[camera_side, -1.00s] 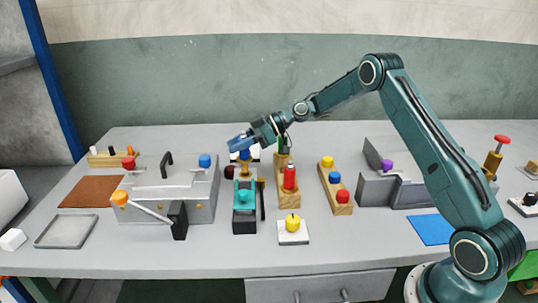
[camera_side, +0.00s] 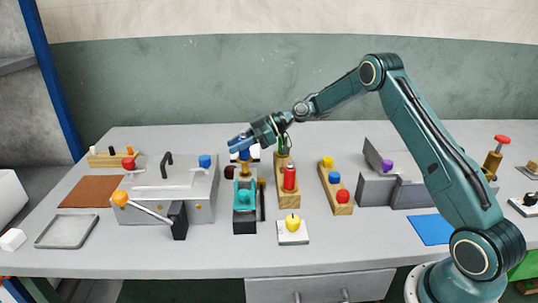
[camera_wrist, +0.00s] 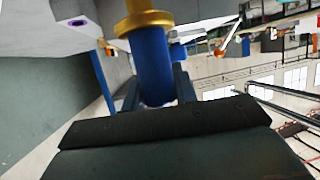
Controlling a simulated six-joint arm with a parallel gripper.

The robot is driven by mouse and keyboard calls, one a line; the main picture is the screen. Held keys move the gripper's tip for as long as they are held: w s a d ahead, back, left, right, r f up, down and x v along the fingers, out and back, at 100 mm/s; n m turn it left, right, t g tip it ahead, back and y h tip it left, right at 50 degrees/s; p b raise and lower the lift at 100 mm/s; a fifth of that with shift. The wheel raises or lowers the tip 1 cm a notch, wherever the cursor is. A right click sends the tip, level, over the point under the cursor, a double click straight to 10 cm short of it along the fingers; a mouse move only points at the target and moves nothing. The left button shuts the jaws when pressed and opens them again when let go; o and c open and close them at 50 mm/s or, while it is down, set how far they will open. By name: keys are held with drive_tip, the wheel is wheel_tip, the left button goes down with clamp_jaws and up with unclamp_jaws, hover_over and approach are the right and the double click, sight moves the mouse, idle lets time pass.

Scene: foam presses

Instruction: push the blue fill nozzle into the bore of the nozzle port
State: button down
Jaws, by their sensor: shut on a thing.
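My gripper (camera_side: 241,144) is shut on the blue fill nozzle (camera_side: 244,155), above the back of a teal device (camera_side: 244,196) in the side view. In the wrist view the nozzle (camera_wrist: 153,68) is a blue cylinder between my two fingers (camera_wrist: 157,90). A brass collar (camera_wrist: 145,22) is at its far end. In the side view brass (camera_side: 244,168) shows directly below the blue. I cannot tell whether this brass belongs to the nozzle or the port. The bore is hidden, so the nozzle's depth in it cannot be seen.
A wooden block with a red-topped cylinder (camera_side: 290,178) stands just right of the teal device. A white pad with a yellow knob (camera_side: 292,224) lies in front of it. A grey press (camera_side: 168,192) stands to the left. The table's front edge is clear.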

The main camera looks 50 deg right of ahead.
sight(240, 158)
drive_tip(key=shift+f, duration=2.5)
idle(0.3)
drive_tip(key=c, duration=1)
unclamp_jaws()
drive_tip(key=v, duration=1.4)
drive_tip(key=shift+a, duration=0.1)
